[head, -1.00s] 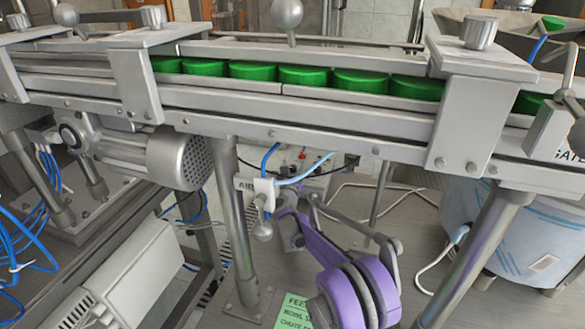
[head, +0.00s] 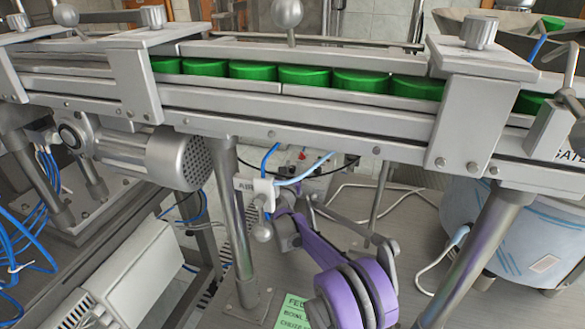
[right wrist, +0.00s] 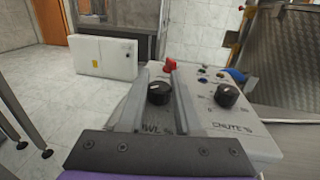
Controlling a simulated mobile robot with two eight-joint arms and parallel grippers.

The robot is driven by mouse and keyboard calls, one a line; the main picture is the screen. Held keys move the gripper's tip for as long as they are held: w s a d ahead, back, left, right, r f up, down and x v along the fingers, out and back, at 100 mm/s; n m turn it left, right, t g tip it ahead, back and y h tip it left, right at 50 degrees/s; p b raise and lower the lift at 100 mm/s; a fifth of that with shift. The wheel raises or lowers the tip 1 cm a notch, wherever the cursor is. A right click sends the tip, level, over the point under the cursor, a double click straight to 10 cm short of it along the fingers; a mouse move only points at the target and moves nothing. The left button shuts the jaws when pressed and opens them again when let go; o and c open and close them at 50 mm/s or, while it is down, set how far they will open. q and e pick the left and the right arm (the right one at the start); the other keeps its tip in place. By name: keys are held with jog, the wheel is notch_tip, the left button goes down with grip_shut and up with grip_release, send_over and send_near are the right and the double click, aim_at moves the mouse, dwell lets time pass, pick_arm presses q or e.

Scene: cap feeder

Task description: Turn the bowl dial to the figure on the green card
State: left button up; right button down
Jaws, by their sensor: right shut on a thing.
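The bowl dial (right wrist: 159,93) is a black round knob with a white pointer mark, on a light control box (right wrist: 258,140). The label below it is partly covered and reads "WL %". My right gripper (right wrist: 160,88) is shut on this dial, one grey finger on each side. In the head view my purple right arm reaches down to the gripper (head: 286,228) below the conveyor; the dial is hidden there. The green card (head: 292,312) is at the bottom edge. It shows "FEED" and "BOWL", but its figures are cut off or covered by my arm. My left gripper is not in view.
The black chute dial (right wrist: 227,95) sits right of the bowl dial, and a red switch (right wrist: 170,65) is behind it. The conveyor (head: 300,105) with green caps crosses above my arm. A metal leg (head: 235,220) and blue hoses are close by.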

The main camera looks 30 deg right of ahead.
jog(key=shift+a+m+g+h, duration=0.1)
jog(key=shift+m+g+h, duration=0.9)
jog(key=shift+g+h, duration=0.1)
jog(key=m+g+h, duration=0.2)
jog(key=m+g, duration=0.1)
jog(key=g, duration=0.1)
jog(key=shift+h, duration=0.3)
jog(key=shift+m+g+h, duration=0.5)
jog(key=shift+m+g, duration=0.4)
jog(key=shift+g, duration=0.4)
jog(key=shift+m+g, duration=0.4)
jog(key=shift+g, duration=0.2)
jog(key=c, duration=0.6)
grip_release()
